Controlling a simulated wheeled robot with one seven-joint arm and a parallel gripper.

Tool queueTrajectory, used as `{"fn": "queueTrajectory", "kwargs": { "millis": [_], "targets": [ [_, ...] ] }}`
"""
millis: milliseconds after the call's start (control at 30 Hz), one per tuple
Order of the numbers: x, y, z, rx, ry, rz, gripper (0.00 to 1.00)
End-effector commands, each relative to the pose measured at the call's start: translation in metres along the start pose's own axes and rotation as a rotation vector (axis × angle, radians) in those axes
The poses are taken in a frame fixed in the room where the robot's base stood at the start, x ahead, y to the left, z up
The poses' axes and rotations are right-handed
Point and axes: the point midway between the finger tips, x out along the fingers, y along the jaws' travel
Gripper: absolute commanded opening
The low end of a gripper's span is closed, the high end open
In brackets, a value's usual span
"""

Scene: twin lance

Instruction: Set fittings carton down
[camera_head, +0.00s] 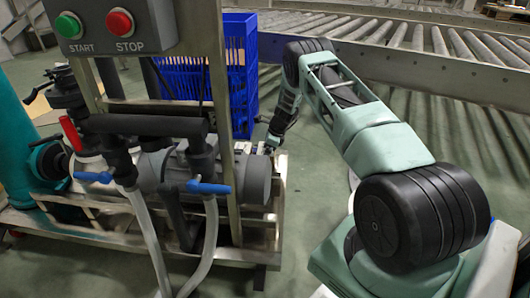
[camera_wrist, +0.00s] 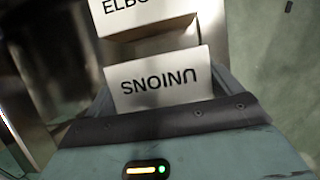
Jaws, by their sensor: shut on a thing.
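In the wrist view my gripper (camera_wrist: 160,98) is shut on a white-faced carton (camera_wrist: 160,95), whose label reads "UNIONS" upside down. Just beyond it is a white panel (camera_wrist: 150,14) reading "ELBO", partly cut off by the frame's top edge, with a brown strip below it. I cannot tell whether this panel belongs to the same carton. In the head view my gripper (camera_head: 272,143) is low beside the metal pump stand, small and partly hidden. The carton cannot be made out there, and its underside is hidden in both views.
A blue crate (camera_head: 240,70) stands behind the pump stand (camera_head: 228,170). The stand carries pipes, blue-handled valves (camera_head: 208,187) and a start/stop box (camera_head: 108,25). Roller conveyors (camera_head: 430,45) run along the back. Green floor (camera_head: 315,165) shows open between stand and my arm.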

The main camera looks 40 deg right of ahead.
Motion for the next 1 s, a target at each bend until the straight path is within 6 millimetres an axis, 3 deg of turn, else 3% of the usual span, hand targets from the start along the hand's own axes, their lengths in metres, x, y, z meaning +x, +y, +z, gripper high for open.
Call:
{"fn": "queueTrajectory", "kwargs": {
  "millis": [500, 533, 833, 1000],
  "targets": [
    [0.009, 0.0, -0.004, 0.0, -0.001, -0.001, 0.55],
    [0.009, 0.0, -0.004, 0.0, -0.001, -0.001, 0.99],
    [0.005, 0.0, -0.004, 0.0, 0.0, 0.0, 1.0],
    [-0.021, -0.001, -0.002, 0.001, -0.001, -0.002, 1.0]
  ]
}}
